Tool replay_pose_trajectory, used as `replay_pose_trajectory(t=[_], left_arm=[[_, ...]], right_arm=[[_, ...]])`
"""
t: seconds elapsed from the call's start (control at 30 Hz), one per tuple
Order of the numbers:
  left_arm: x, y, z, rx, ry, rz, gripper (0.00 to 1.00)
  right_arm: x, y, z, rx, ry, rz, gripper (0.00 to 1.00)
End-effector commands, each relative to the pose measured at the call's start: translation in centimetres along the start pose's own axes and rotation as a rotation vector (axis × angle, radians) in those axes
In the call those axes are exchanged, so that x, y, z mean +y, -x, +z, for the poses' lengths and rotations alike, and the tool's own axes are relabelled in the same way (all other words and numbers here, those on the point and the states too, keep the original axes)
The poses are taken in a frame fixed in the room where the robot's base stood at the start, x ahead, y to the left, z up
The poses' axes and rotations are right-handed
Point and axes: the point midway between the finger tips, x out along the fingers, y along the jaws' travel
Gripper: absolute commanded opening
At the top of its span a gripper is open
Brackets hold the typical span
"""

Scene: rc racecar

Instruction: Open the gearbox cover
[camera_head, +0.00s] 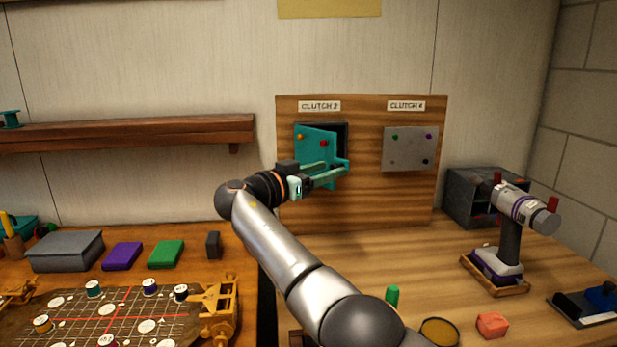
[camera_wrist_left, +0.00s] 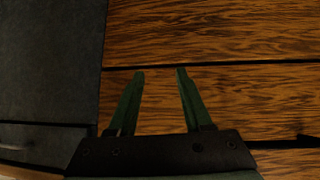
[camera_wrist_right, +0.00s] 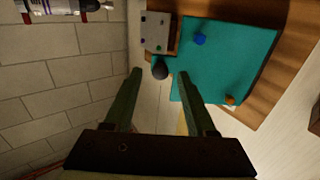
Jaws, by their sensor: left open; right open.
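The teal gearbox cover (camera_head: 316,143) under the "CLUTCH 2" label is swung partly out from the board, its left side nearest the board. It bears small coloured knobs. A dark opening (camera_head: 341,133) shows behind its right edge. My right gripper (camera_head: 337,169) is open at the cover's lower right. I cannot tell contact. My left gripper (camera_wrist_left: 160,72) is open and empty above wood boards.
A closed grey plate (camera_head: 409,149) with coloured knobs sits under "CLUTCH 4" on the wooden board (camera_head: 365,200). A device on a stand (camera_head: 510,235) and a grey drawer box (camera_head: 465,195) stand right. A game board and boxes cover the left table. A wooden shelf (camera_head: 130,131) hangs left.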

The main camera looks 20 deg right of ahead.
Motion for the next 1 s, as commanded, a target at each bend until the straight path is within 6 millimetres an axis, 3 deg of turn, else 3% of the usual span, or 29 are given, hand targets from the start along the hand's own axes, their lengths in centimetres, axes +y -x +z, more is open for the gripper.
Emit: replay_pose_trajectory(t=[0.33, 0.5, 0.77, 1.0], left_arm=[[0.4, -1.0, 0.2, 0.004, -0.002, 0.012, 0.5], [0.5, -0.8, -0.3, 0.007, -0.003, 0.014, 0.5], [0.5, -0.3, -0.8, 0.015, -0.003, 0.011, 0.5], [0.3, -0.2, 0.1, -0.002, -0.001, 0.007, 0.5]], right_arm=[[-0.1, 7.5, 0.2, -0.001, -0.001, -0.005, 0.56], [0.0, 9.5, -0.1, 0.003, 0.0, 0.0, 0.56], [0.0, 11.3, -0.2, 0.001, -0.002, -0.001, 0.56], [0.1, 11.8, 0.0, -0.001, -0.001, 0.001, 0.56]])
